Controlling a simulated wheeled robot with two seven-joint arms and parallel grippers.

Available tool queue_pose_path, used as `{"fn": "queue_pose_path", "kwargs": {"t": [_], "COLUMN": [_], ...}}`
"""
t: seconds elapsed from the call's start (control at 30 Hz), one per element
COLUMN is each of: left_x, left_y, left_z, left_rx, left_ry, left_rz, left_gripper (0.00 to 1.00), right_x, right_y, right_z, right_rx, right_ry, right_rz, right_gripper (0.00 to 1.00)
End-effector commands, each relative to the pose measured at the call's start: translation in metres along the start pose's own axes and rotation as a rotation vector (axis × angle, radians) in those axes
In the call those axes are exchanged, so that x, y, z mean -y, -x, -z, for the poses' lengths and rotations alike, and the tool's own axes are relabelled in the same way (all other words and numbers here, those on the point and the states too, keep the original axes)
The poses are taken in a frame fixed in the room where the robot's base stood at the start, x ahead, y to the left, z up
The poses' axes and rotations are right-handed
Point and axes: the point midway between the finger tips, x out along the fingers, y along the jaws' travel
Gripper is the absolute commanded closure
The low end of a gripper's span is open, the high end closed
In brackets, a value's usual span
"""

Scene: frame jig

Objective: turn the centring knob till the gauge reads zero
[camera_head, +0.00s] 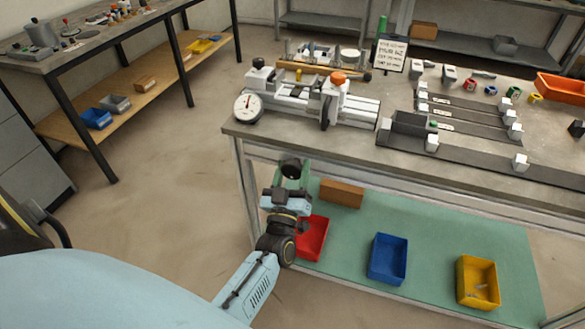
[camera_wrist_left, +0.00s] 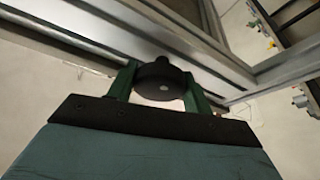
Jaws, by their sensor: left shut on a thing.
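The centring knob (camera_head: 291,167) is a dark round knob below the bench's front edge. In the left wrist view the black knob (camera_wrist_left: 160,86) sits between two green fingers. My left gripper (camera_head: 292,179) reaches up from below and is shut on the knob; its fingers also show in the left wrist view (camera_wrist_left: 160,92). The gauge (camera_head: 248,107) is a round white dial with a small red needle at the left end of the grey jig (camera_head: 290,98) on the bench. Its exact reading is too small to tell. My right gripper is not in view.
The bench top (camera_head: 345,148) carries the jig and rails (camera_head: 465,102); its front edge overhangs a green lower shelf (camera_head: 430,220). On that shelf are a red bin (camera_head: 313,240), a blue bin (camera_head: 387,258), a yellow bin (camera_head: 478,282) and a brown box (camera_head: 341,193). Floor at left is clear.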

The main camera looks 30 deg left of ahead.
Motion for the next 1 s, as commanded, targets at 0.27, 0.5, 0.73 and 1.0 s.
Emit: {"fn": "queue_pose_path", "kwargs": {"t": [0.27, 0.5, 0.73, 1.0], "left_x": [0.000, 0.000, 0.000, -0.001], "left_y": [0.000, 0.000, 0.000, 0.024], "left_z": [0.000, 0.000, 0.000, -0.001], "left_rx": [-0.001, -0.001, -0.001, 0.003], "left_ry": [0.044, 0.042, 0.041, 0.041], "left_rz": [0.017, 0.016, 0.016, 0.017], "left_gripper": [0.73, 0.30, 0.29, 0.29], "right_x": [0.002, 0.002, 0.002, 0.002], "right_y": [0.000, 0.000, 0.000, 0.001], "right_z": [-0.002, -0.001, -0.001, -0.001], "right_rx": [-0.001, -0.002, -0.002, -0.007], "right_ry": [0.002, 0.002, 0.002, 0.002], "right_rz": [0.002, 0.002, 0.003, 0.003], "right_gripper": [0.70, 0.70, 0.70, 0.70]}}
